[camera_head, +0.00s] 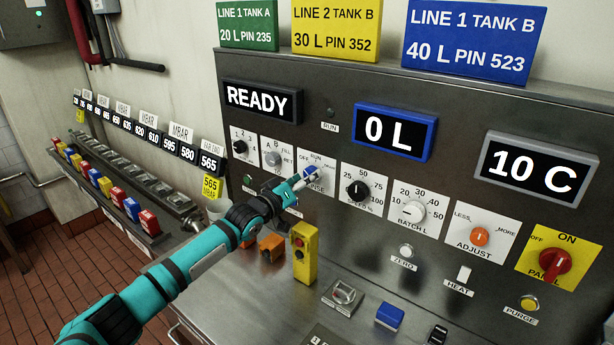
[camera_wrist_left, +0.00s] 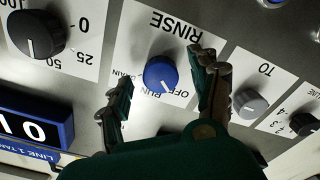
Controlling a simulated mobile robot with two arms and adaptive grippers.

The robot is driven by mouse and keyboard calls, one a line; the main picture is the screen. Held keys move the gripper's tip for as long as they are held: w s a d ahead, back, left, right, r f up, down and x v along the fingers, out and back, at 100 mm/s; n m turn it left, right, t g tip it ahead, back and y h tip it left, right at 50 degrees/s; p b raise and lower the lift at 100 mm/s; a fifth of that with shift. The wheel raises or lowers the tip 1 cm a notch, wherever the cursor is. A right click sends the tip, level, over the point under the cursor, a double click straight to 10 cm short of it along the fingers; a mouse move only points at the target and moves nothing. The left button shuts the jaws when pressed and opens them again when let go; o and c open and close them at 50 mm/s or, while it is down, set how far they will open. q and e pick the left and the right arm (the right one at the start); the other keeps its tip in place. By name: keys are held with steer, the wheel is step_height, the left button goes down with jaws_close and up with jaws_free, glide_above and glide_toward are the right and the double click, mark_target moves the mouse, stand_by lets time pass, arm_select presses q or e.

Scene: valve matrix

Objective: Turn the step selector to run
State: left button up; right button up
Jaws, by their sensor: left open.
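The step selector is a blue knob (camera_head: 309,172) on a white plate (camera_head: 320,160) with OFF, RUN and RINSE lettering, partly hidden by my left gripper (camera_head: 291,187). In the left wrist view the blue knob (camera_wrist_left: 160,74) lies between the two fingers of my left gripper (camera_wrist_left: 160,80). The fingers are open, one on each side of the knob, with a gap visible. The knob's pale mark seems to face the OFF and RUN lettering, but I cannot tell which one. My right gripper is not in view.
A grey selector (camera_head: 273,158) is left of the blue knob, and a black speed knob (camera_head: 357,190) is right of it. A yellow pendant box (camera_head: 304,252) stands on the steel ledge below my arm. Displays read READY (camera_head: 262,101) and 0 L (camera_head: 394,132).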

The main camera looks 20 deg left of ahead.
arm_select(q)
steer(key=shift+w+d, duration=0.1)
steer(key=shift+w, duration=0.3)
steer(key=c, duration=1.2)
